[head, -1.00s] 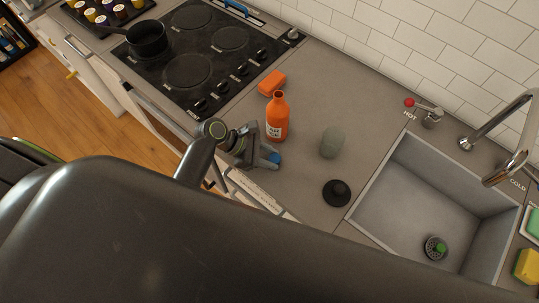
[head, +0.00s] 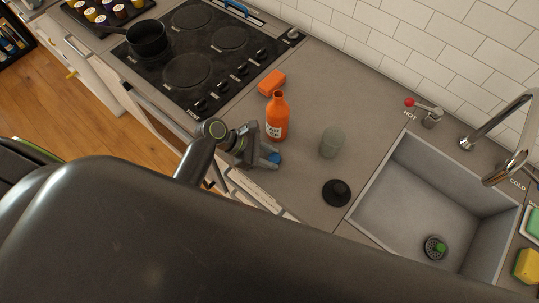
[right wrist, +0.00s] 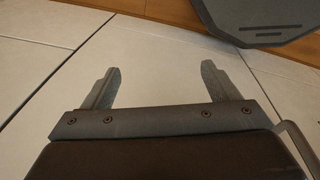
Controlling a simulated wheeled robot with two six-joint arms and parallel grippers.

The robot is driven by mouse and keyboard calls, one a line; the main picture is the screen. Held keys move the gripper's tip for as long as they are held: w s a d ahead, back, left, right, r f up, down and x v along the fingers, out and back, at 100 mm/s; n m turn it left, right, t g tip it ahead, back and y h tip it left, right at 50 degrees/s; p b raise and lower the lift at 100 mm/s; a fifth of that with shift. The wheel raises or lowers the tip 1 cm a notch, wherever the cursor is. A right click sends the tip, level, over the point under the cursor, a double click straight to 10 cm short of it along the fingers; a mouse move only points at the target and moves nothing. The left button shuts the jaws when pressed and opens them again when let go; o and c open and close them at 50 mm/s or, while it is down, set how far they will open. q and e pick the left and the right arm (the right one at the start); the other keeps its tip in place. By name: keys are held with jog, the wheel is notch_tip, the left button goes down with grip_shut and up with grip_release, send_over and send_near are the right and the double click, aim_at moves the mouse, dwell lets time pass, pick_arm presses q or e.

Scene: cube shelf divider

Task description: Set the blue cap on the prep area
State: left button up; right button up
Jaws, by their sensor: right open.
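The blue cap (head: 275,159) is a small blue piece near the front edge of the grey counter, between the fingertips of my left gripper (head: 271,159). The fingers appear shut on it, and they partly hide it. An orange bottle (head: 278,118) with a label stands upright just behind the gripper, with no cap on its neck. In the right wrist view my right gripper (right wrist: 159,88) is open and empty, in front of pale panels. No marking for the prep area can be read; a pale strip with small, unreadable writing lies along the counter's front edge.
A grey-green cup (head: 332,142) and a round black object (head: 337,193) stand to the right, before the sink (head: 413,205). An orange block (head: 271,82) lies beside the stove (head: 206,55), where a black pot (head: 147,38) stands. The counter between bottle and wall is clear.

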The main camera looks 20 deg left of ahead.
aim_at(271, 158)
pick_arm(q)
jog(key=shift+o, duration=1)
jog(key=shift+o, duration=0.2)
jog(key=o, duration=0.5)
jog(key=p+v, duration=0.2)
jog(key=p, duration=0.1)
jog(key=shift+s+a+r, duration=0.1)
jog(key=shift+a+r, duration=0.1)
jog(key=shift+r, duration=0.2)
jog(key=shift+s+a+r, duration=0.15)
jog(key=shift+a+r, duration=0.05)
jog(key=shift+a, duration=0.3)
jog(key=shift+v, duration=2.1)
